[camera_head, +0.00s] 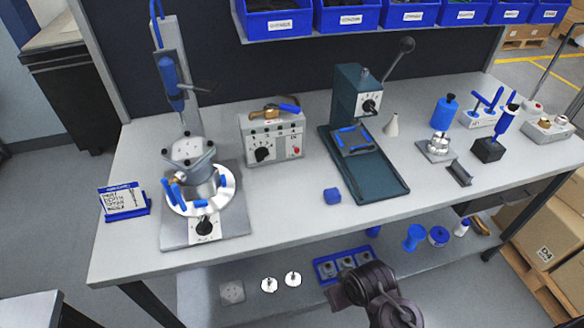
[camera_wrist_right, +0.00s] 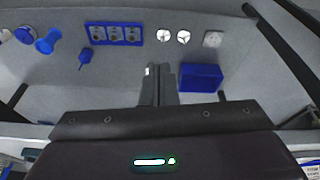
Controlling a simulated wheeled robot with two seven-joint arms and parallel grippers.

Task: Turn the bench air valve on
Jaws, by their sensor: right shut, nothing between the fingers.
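The bench air valve (camera_head: 271,112) is a brass body on top of a light grey control box (camera_head: 271,140) at the back middle-left of the bench. Its blue lever (camera_head: 291,107) lies nearly level and points to the right. My right arm (camera_head: 375,292) is at the front, below the bench edge, well away from the valve. My right gripper (camera_wrist_right: 156,72) shows in the right wrist view with its fingers shut together and empty, over the lower shelf. The valve is not in the wrist view. My left gripper is not in view.
A round fixture (camera_head: 199,190) stands left of the box and a green press (camera_head: 365,150) stands right of it. Blue bins (camera_head: 346,16) hang above. The bench front between fixture and press is mostly clear.

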